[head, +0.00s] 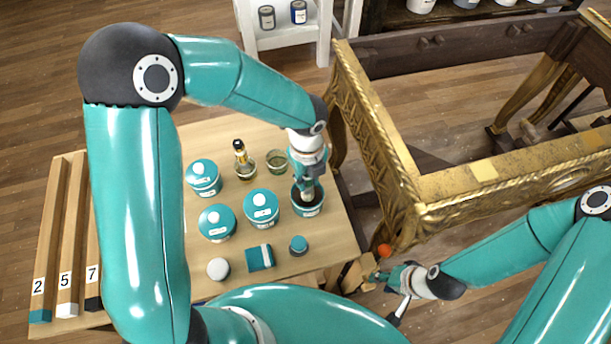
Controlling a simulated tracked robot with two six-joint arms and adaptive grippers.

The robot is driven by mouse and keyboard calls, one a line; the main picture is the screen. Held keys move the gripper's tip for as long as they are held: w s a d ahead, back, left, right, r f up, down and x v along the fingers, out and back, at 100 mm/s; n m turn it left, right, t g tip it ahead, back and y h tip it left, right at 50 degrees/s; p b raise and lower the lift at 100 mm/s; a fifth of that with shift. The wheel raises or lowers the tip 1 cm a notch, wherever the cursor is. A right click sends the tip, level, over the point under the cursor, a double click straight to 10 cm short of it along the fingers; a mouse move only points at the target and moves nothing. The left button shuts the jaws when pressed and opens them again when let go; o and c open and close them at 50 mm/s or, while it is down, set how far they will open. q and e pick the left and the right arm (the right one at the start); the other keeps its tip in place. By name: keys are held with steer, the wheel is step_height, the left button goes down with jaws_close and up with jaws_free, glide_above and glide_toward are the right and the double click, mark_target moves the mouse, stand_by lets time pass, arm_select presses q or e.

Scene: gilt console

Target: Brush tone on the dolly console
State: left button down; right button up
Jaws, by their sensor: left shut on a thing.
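The gilt console (390,165) is an ornate gold frame at the right, with an open, bare wooden inside. My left gripper (308,187) is shut on a brush, mostly hidden by the gripper, and points down at an open jar of dark tone (309,208) on the wooden table (335,240). From above, I cannot tell how deep the bristles sit. My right gripper (382,279) is low beside the console's near corner leg, close to an orange ball-like thing (384,250). Its fingers are too small to read.
Lidded teal jars (261,207), a bottle (244,160), a glass (277,161), a folded teal cloth (260,257) and small round pots (298,245) crowd the table. Numbered wood strips (70,240) lie at its left. A white shelf (290,35) stands behind.

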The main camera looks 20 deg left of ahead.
arm_select(q)
steer(key=shift+f+b, duration=0.3)
steer(key=shift+f, duration=0.2)
stand_by(1.7)
step_height(320, 180, up, 7)
steer(key=p, duration=0.6)
stand_by(1.5)
